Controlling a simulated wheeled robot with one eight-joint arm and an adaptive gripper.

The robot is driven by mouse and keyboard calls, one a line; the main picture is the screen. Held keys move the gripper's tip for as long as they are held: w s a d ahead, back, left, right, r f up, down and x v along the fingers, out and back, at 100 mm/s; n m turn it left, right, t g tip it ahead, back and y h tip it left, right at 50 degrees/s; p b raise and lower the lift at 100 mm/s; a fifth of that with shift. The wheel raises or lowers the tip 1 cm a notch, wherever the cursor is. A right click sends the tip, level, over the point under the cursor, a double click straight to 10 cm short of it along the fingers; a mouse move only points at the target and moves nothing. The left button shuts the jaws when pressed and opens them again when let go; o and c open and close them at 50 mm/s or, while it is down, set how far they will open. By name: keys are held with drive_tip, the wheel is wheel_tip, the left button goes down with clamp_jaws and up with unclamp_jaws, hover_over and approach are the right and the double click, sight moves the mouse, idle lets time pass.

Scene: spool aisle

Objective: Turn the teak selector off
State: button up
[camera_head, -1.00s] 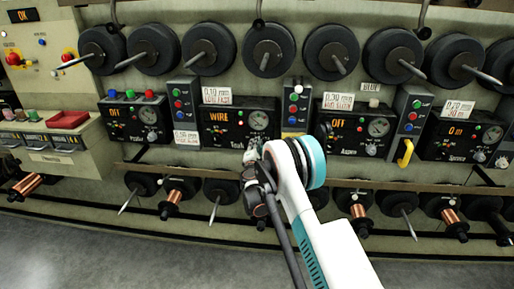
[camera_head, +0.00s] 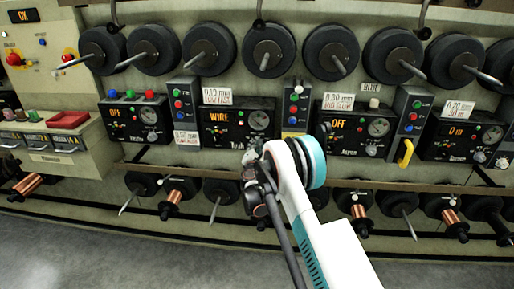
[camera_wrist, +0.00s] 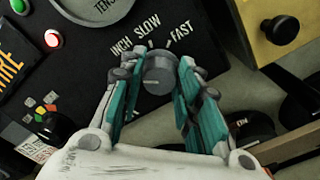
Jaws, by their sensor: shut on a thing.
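The teak panel (camera_head: 227,122) is a black box with a dial and an orange display reading WIRE in the head view. Its selector (camera_wrist: 159,72) is a round grey knob in the wrist view, below printed INCH, SLOW and FAST marks. My gripper (camera_wrist: 160,80) is shut on the knob, with one teal-and-grey finger on each side. I cannot tell which mark the knob points to. In the head view my gripper (camera_head: 251,160) is at the panel's lower right and hides the knob.
A yellow box with a black knob (camera_wrist: 282,29) stands close by. Wire spools (camera_head: 209,48) hang above the panels, and a rail (camera_head: 408,185) runs below. Grey floor (camera_head: 110,240) is clear.

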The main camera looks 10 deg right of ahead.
drive_tip(key=o, duration=1.1)
drive_tip(key=shift+c, duration=0.2)
drive_tip(key=shift+s+a, duration=0.1)
drive_tip(key=v, duration=1.1)
drive_tip(key=shift+s, duration=0.35)
drive_tip(key=shift+a, duration=0.1)
